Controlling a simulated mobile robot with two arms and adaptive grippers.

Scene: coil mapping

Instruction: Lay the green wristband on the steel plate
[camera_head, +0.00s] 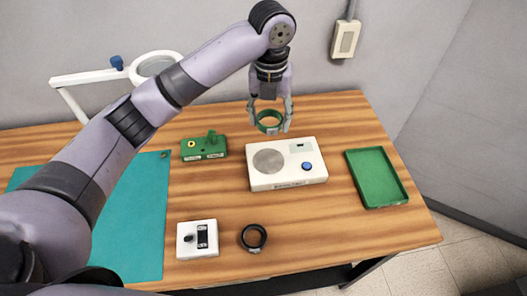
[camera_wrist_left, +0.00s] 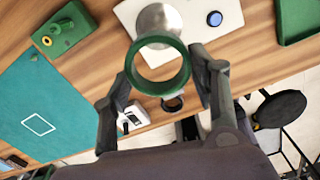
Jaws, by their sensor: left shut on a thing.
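My left gripper (camera_head: 270,116) is shut on the green wristband (camera_head: 268,115), a ring held between its two fingers. In the left wrist view the wristband (camera_wrist_left: 158,88) sits between the fingertips, with the table well below it. The steel plate (camera_head: 268,161) is a round grey disc on the left part of a white box (camera_head: 287,183) with a blue button (camera_head: 307,166). In the head view the wristband appears above and behind the plate, apart from it. The steel plate (camera_wrist_left: 158,22) also shows bare in the left wrist view. My right gripper is not in view.
A green block with a peg (camera_head: 204,147) stands left of the white box. A green tray (camera_head: 375,177) lies to the right. A black ring (camera_head: 253,238) and a small white device (camera_head: 197,239) are near the front edge. A teal mat (camera_head: 130,215) covers the left.

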